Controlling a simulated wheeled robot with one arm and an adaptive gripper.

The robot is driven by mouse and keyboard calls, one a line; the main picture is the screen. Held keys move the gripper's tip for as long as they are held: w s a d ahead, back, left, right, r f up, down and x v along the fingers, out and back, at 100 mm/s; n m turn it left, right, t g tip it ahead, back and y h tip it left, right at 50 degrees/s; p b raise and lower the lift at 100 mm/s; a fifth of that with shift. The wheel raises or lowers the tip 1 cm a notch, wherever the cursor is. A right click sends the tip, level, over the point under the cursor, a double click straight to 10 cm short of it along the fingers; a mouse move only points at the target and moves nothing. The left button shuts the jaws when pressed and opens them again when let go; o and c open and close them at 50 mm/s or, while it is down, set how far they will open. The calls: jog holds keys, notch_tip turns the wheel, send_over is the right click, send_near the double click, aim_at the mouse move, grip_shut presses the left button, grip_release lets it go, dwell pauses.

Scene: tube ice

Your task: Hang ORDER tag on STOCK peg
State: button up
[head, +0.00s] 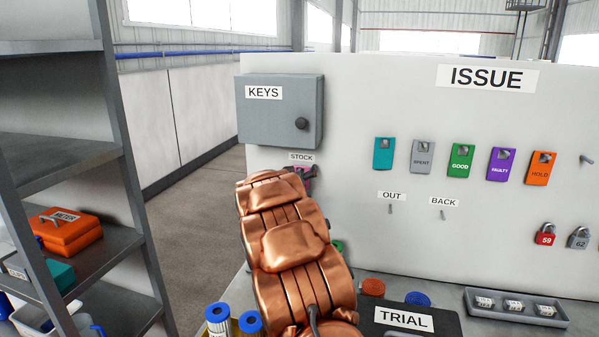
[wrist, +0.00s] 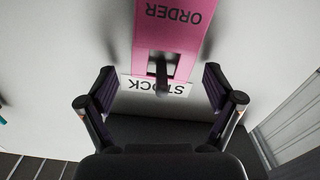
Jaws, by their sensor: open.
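The pink ORDER tag (wrist: 170,30) is upside down in the wrist view, against the pale board, with its far end cut off. The dark STOCK peg (wrist: 161,82) shows at the tag's slot and appears to pass through it. The STOCK label (wrist: 133,84) is partly covered by the tag and peg. My gripper (wrist: 158,85) is open, its fingers apart on both sides of the tag's slotted end, with no visible contact. In the head view, a bit of the pink tag (head: 308,171) shows below the STOCK label (head: 301,157); my copper arm hides the rest.
A grey KEYS box (head: 280,112) juts from the board just above the STOCK label. Several coloured tags hang to the right, above the empty OUT peg (head: 390,209) and BACK peg (head: 443,214). A TRIAL case (head: 450,321) and a grey tray (head: 550,319) lie below.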

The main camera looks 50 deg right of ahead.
jog(key=v, duration=1.2)
jog(key=shift+w, duration=0.1)
jog(key=w+a+f+n+t+y, duration=0.2)
jog(key=w+a+y, duration=0.15)
jog(key=a, duration=0.45)
jog(key=s+a+f+n+g+y, duration=0.15)
jog(key=a+y, duration=0.25)
jog(key=a, duration=0.4)
jog(key=s+a+f+n+y, duration=0.2)
jog(key=s+a+f+y, duration=0.1)
jog(key=a, duration=0.5)
jog(key=s+a+f+n+g+y, duration=0.1)
jog(key=s+a+f+y, duration=0.25)
jog(key=a, duration=0.45)
jog(key=s+a+f+n+g, duration=0.1)
jog(key=s+a+g, duration=0.2)
jog(key=s, duration=0.8)
jog(key=s+a+f+n+g+y, duration=0.1)
jog(key=s+a+g, duration=0.2)
jog(key=s, duration=0.7)
jog(key=s+a+f+n+g, duration=0.1)
jog(key=s+a+g, duration=0.2)
jog(key=s, duration=0.8)
jog(key=shift+s+a+g+y, duration=0.35)
jog(key=shift+a+y, duration=0.05)
jog(key=shift+a, duration=0.15)
jog(key=shift+f+n, duration=0.1)
jog(key=shift+n, duration=0.15)
